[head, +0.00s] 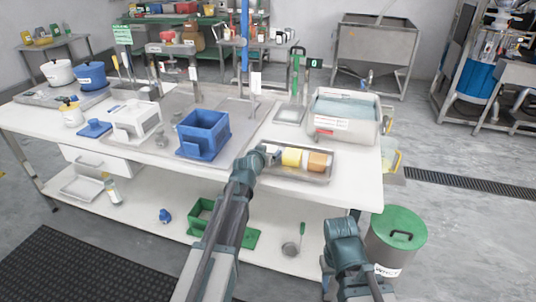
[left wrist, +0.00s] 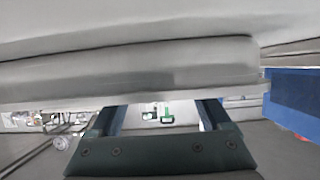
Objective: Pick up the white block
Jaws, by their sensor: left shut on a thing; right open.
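The white block (head: 272,150) is at the left end of a shallow metal tray (head: 296,177), beside a yellow block (head: 292,157) and an orange block (head: 318,162). My left gripper (head: 259,158) is at the tray's left end, shut on the white block; the arm hides part of the contact. In the left wrist view my left gripper (left wrist: 160,118) has its fingers apart, and a large pale grey surface very close to the camera covers the fingertips. My right gripper (head: 343,232) is open and empty, low in front of the table's right end.
A blue box (head: 203,135) and a white box (head: 133,121) stand left of the tray. A green-lidded bin (head: 398,228) stands on the floor near my right arm.

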